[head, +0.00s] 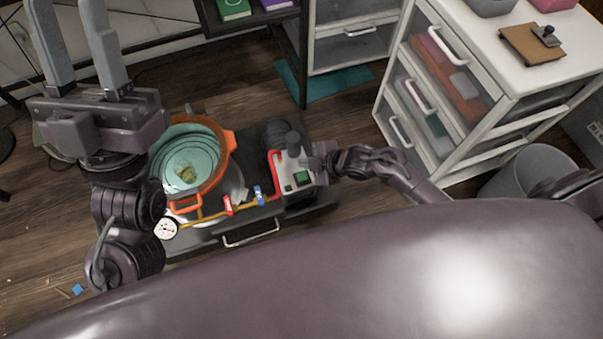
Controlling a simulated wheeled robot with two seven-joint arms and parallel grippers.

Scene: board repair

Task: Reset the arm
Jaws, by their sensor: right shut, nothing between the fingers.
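My right arm (395,172) reaches in from the right, low over the floor. Its gripper (318,160) is small in the view and is shut, empty, at the right side of a red and white pump unit (293,175). I cannot tell whether it touches the unit. My left arm (122,215) rises large at the left edge. Its gripper (68,8) points up the picture, its two grey fingers apart with nothing seen between them. The fingertips reach the top edge of the view.
A dark cart (225,235) holds the pump unit, an orange pot (226,138) with a teal inside, and a gauge (165,228). A white drawer cabinet (480,75) and a grey bin (530,170) stand at the right. Wooden floor (340,125) shows between cart and cabinet.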

